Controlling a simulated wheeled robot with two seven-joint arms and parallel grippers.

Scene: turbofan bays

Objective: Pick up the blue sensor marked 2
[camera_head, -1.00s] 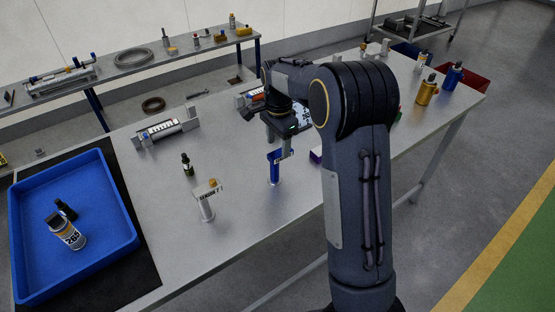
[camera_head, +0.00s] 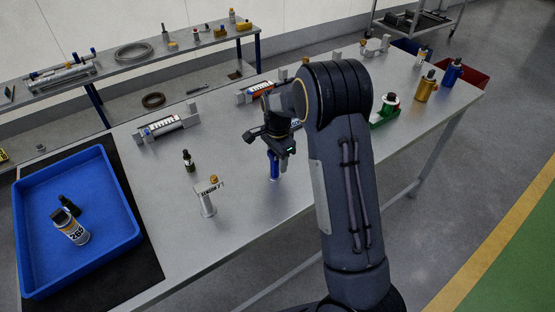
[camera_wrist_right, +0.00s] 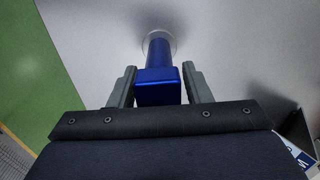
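The blue sensor (camera_head: 274,166) stands upright on the metal table, partly hidden by my right gripper (camera_head: 284,150) in the head view. In the right wrist view, the blue sensor (camera_wrist_right: 158,88) has a square head, a round shaft and a pale round base. My right gripper (camera_wrist_right: 159,72) is open there, one finger on each side of the head, with a gap visible on the right. I cannot read a number on the blue sensor. My left gripper is not in view.
A green part (camera_head: 385,112) and a gold bottle (camera_head: 427,88) stand to the right.

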